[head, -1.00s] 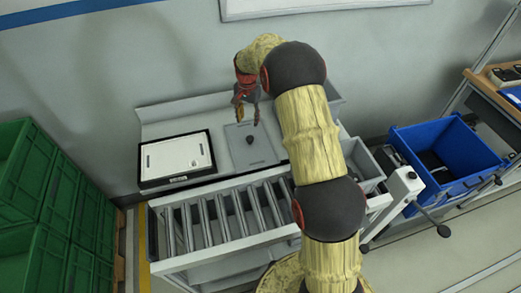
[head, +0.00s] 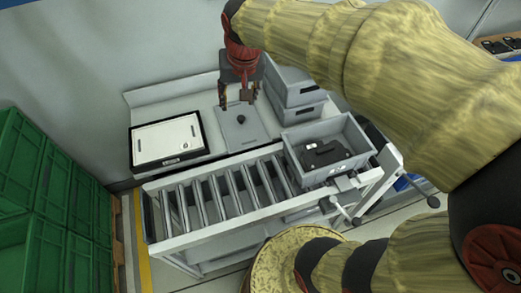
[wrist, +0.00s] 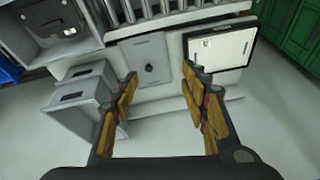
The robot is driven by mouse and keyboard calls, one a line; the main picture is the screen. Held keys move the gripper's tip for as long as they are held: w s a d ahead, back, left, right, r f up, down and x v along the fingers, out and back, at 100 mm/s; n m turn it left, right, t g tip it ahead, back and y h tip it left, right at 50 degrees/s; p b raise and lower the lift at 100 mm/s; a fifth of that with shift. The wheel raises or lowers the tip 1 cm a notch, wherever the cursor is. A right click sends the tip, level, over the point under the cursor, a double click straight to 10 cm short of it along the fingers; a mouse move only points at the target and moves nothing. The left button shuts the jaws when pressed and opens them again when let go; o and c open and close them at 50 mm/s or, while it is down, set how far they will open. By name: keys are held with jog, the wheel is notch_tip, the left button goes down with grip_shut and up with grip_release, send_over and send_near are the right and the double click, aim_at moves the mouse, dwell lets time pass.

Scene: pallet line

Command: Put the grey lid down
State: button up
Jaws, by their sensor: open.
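The grey lid (head: 242,131) is a flat plate with a dark round knob. It lies flat on the light worktop just behind the roller conveyor. It also shows in the wrist view (wrist: 142,50), with the knob near its middle. My gripper (head: 238,103) is open and empty, apart from the lid. In the head view it stands at the lid's back edge. In the wrist view its two fingers (wrist: 160,80) spread either side of empty space, with the lid beyond the fingertips.
A black-rimmed white panel (head: 167,138) lies left of the lid. Stacked grey bins (head: 290,95) stand right of it. A grey bin (head: 340,125) holding a dark case sits at the conveyor's (head: 205,200) right end. Green crates (head: 25,170) are stacked far left.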

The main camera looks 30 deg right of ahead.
jog(key=s+a+n+t, duration=0.1)
jog(key=s+a+n, duration=0.2)
jog(key=s, duration=1.4)
jog(key=shift+s+a+f+n+t, duration=0.15)
jog(key=shift+s+f+n+t, duration=0.05)
jog(key=shift+f+n+t, duration=0.25)
